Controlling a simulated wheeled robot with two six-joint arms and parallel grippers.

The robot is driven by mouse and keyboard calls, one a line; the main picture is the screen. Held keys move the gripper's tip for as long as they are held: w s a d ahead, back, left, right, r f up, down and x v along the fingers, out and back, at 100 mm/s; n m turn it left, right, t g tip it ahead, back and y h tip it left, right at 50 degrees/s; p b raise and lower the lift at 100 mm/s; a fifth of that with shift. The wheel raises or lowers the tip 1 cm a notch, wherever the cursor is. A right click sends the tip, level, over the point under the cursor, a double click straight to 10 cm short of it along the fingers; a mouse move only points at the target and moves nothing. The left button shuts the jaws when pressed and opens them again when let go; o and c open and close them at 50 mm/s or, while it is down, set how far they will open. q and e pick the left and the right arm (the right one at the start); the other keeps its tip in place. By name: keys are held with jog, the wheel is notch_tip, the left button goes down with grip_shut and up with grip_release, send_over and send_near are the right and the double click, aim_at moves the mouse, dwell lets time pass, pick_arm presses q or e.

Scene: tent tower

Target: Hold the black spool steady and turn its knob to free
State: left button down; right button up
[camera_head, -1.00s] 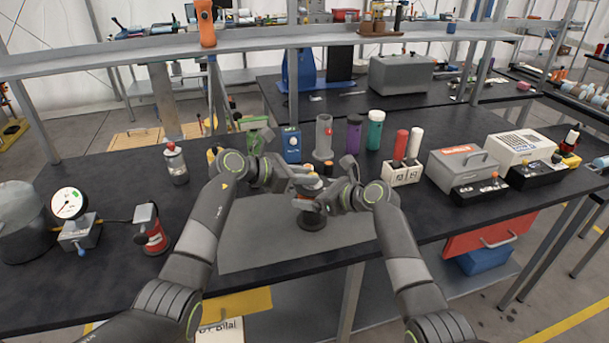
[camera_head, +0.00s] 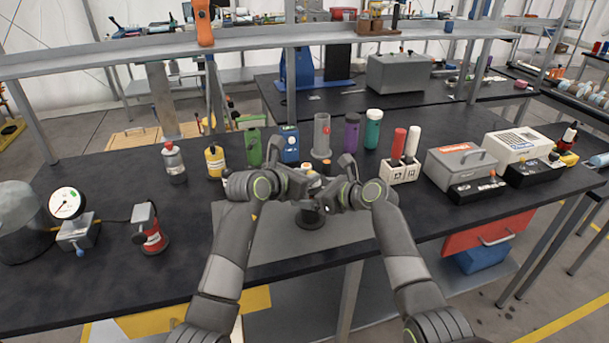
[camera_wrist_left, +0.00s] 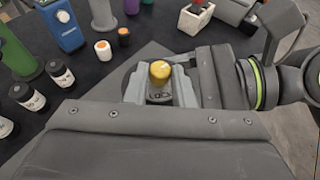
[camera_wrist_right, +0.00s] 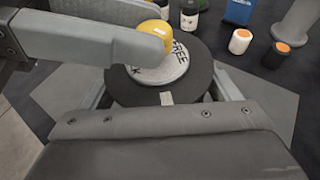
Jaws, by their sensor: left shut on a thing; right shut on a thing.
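The black spool (camera_head: 311,219) stands upright on the grey mat, partly hidden by my grippers. Its round top plate (camera_wrist_right: 165,72) carries the word FREE near the knob and a second word mostly covered by the left fingers. The yellow knob (camera_wrist_left: 160,73) sits between my left gripper's fingers (camera_wrist_left: 160,92); it also shows in the right wrist view (camera_wrist_right: 157,34). My left gripper (camera_head: 306,183) is shut on the knob from above the spool. My right gripper (camera_head: 322,197) is shut around the spool's side, below the left one; its fingers flank the spool in the right wrist view (camera_wrist_right: 165,93).
Behind the grippers stand a yellow bottle (camera_head: 215,162), a green bottle (camera_head: 253,148), a blue box (camera_head: 288,145) and a grey cylinder (camera_head: 321,137). A gauge (camera_head: 67,204) and a red canister (camera_head: 153,237) stand at left. The front of the grey mat (camera_head: 275,240) is bare.

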pick_arm(q)
jog(key=shift+f+n+y, duration=0.1)
jog(key=shift+n+y, duration=0.2)
jog(key=c, duration=1.2)
grip_release()
jog(key=shift+c, duration=0.2)
jog(key=shift+s+t, duration=0.1)
jog(key=shift+t, duration=0.2)
jog(key=v, duration=1.2)
